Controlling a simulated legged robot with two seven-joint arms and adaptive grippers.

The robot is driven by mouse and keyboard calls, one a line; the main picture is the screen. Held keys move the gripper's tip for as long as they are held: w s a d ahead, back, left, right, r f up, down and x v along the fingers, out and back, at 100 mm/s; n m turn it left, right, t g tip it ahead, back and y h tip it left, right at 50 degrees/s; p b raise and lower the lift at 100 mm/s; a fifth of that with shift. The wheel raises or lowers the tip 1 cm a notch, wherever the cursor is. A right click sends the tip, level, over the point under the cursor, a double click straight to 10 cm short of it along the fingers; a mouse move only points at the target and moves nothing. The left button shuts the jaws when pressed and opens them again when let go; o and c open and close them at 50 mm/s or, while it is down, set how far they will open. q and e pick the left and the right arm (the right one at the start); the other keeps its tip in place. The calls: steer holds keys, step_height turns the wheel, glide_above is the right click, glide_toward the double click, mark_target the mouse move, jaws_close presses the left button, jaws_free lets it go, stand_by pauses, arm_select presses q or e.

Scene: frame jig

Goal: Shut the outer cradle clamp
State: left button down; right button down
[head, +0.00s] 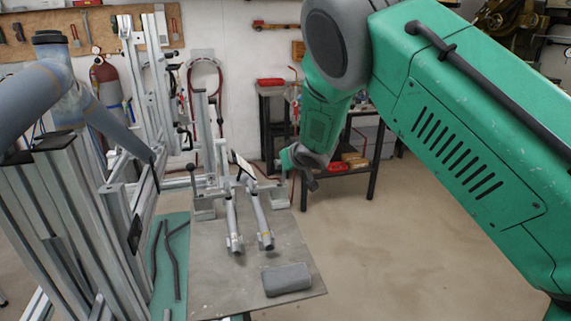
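A metal jig fixture (205,186) stands at the back of the grey work plate, with upright silver posts and black-knobbed levers (191,169). A tilted pale plate with a dark edge (243,166) stands up from its middle; I cannot tell if it is a clamp's raised arm. The fixture's right end block (278,195) is beside my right gripper. I cannot tell which part is the outer cradle clamp. My green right arm reaches down from the upper right. My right gripper (309,176) is small and partly hidden by its wrist; its finger opening is unclear. My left gripper is out of view.
Two silver tubes (233,222) and a grey block (287,279) lie on the work plate (225,290). A dark cart (355,165) stands behind. Floor at right is clear.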

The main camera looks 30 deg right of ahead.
steer(key=shift+s+a+f, duration=0.1)
steer(key=shift+s+f, duration=0.25)
steer(key=shift+f, duration=0.35)
steer(key=c, duration=1.6)
jaws_free()
steer(key=shift+c, duration=0.2)
steer(key=shift+r, duration=0.2)
steer(key=shift+w+r, duration=0.1)
steer(key=shift+r, duration=0.1)
steer(key=shift+s+r, duration=0.2)
steer(key=v, duration=1.1)
steer(key=shift+s+a+f, duration=0.1)
steer(key=shift+s+a, duration=0.05)
